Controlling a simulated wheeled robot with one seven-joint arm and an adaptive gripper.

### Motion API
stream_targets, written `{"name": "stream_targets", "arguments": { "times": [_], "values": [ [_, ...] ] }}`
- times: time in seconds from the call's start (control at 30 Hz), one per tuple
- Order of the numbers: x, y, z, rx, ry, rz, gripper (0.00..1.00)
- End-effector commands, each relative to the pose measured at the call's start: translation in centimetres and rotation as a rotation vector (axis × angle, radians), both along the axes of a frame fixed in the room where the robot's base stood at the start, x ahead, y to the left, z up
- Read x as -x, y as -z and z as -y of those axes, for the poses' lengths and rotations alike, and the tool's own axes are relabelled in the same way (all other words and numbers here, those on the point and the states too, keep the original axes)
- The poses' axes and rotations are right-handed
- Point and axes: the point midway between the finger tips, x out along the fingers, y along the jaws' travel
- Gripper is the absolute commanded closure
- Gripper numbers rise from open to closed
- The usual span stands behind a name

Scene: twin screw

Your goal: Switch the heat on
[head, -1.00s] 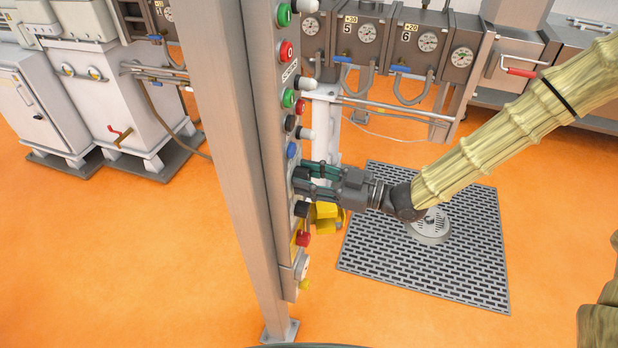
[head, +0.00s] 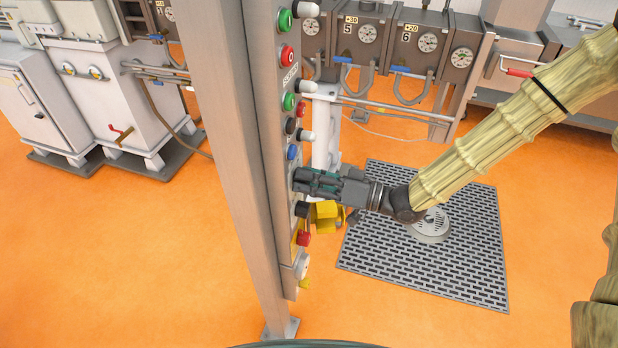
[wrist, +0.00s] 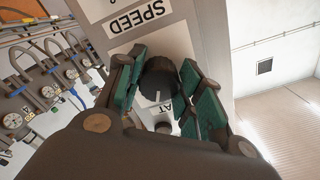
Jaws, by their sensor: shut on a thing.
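The black heat knob (wrist: 158,80) sits on the control panel (wrist: 205,30) in the wrist view, with a pale pointer mark on its face. A label beside it is partly hidden and shows only "AT". My gripper (head: 303,181) reaches the panel from the right in the head view. Its green-padded fingers are shut on the knob, one on each side. In the head view the fingers hide the knob. The exact setting is hard to read.
The panel's post (head: 235,170) rises just left of my gripper. Buttons and lamps line the panel above, including a blue button (head: 292,153). Below are a black knob (head: 302,209), a yellow part (head: 325,214) and a red button (head: 304,239). A floor grate (head: 380,260) lies right.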

Motion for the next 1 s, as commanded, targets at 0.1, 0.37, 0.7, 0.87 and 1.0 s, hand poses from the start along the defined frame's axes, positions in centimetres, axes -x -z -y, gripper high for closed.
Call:
{"name": "stream_targets", "arguments": {
  "times": [0.1,0.37,0.7,0.87,1.0],
  "values": [
    [-0.10,-0.15,0.02,-0.014,0.002,-0.035,0.87],
    [-0.11,-0.13,0.02,-0.026,0.002,-0.073,0.87],
    [-0.11,-0.11,0.03,-0.027,0.002,-0.075,0.87],
    [-0.09,-0.10,0.02,-0.026,0.001,-0.075,0.42],
    [-0.06,-0.06,0.01,-0.025,0.001,-0.075,0.42]
  ]
}}
